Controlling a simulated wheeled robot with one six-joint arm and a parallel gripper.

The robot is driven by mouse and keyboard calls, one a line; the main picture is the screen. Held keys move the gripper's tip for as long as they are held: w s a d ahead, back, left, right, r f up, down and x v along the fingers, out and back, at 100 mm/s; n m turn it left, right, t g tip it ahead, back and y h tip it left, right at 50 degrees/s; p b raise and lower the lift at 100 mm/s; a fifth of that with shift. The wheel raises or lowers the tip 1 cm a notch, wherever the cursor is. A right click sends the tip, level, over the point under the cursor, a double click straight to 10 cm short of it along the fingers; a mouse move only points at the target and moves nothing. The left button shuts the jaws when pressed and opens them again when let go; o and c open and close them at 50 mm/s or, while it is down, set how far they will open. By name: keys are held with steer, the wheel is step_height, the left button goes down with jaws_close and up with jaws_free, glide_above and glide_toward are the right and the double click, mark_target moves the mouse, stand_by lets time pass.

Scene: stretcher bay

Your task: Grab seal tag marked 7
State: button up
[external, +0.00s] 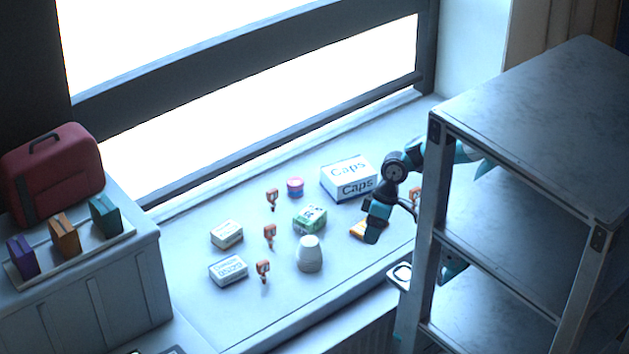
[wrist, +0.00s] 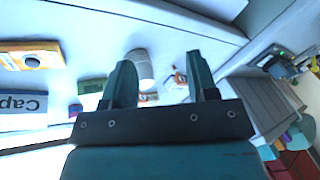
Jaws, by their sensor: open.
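Several small orange-red seal tags stand on the white sill in the external view: one at the back (external: 272,197), one in the middle (external: 269,233), one at the front (external: 263,269). Another orange-red piece (external: 415,195) shows partly behind the shelf post. No number is readable on any of them. My gripper (external: 375,228) is above the sill at the right, near the orange box, apart from the three tags. In the wrist view its fingers (wrist: 160,70) are spread with nothing held. An orange-red tag (wrist: 180,76) shows beyond the right finger, partly hidden.
A white cup (external: 309,254), green box (external: 309,219), pink-blue tin (external: 295,187), large Caps box (external: 348,180), orange box (external: 363,229) and two small white boxes (external: 227,234) (external: 229,270) stand on the sill. A metal shelf (external: 540,110) blocks the right. The front sill is clear.

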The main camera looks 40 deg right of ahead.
steer(key=n+t+y, duration=0.2)
steer(key=n+y, duration=0.6)
steer(key=n, duration=0.1)
glide_above(274, 189)
steer(key=d, duration=0.2)
step_height(274, 189, down, 3)
steer(key=f, duration=0.3)
steer(key=f+p, duration=0.1)
steer(key=f, duration=0.3)
steer(key=shift+s+a+f, duration=0.15)
steer(key=shift+s, duration=0.05)
steer(key=shift+p+x, duration=0.3)
steer(key=shift+x, duration=0.95)
jaws_close()
